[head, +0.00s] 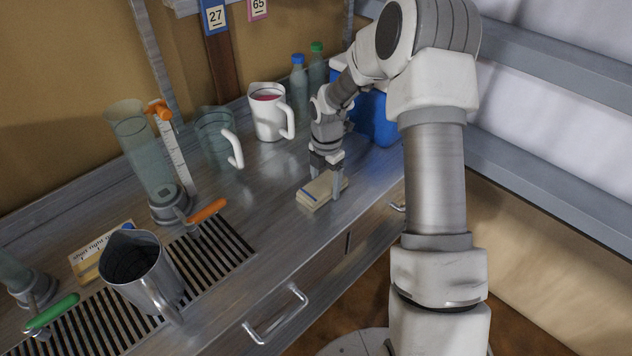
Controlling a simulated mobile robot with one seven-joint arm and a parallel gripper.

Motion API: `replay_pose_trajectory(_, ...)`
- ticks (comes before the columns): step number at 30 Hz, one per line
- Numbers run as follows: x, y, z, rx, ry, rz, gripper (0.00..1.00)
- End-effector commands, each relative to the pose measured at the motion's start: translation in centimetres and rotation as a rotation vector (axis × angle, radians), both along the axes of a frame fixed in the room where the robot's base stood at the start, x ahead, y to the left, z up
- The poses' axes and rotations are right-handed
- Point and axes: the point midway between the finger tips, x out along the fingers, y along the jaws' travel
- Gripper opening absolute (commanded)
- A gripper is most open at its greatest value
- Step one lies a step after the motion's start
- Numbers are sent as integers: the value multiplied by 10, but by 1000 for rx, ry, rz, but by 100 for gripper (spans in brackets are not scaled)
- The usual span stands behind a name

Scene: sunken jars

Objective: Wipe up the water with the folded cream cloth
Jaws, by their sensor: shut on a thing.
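Water is hard to make out on the shiny metal; I cannot tell a puddle from the reflections.
A white jug with red contents (268,112) and a clear jug (217,138) stand behind. A tall clear cylinder (142,155) with an orange-handled tap (206,211) and a metal pitcher (140,272) by the drain grille (215,255) stand left. A blue container (374,119) is behind my gripper.

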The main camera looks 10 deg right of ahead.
Motion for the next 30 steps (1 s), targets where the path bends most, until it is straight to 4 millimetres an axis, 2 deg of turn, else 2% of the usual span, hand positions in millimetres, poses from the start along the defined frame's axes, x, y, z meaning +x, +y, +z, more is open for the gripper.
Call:
replay_pose_trajectory(11,-1,-1,3,0,2,0,36)
replay_pose_trajectory(30,0,-1,78,1,-1,0,36)
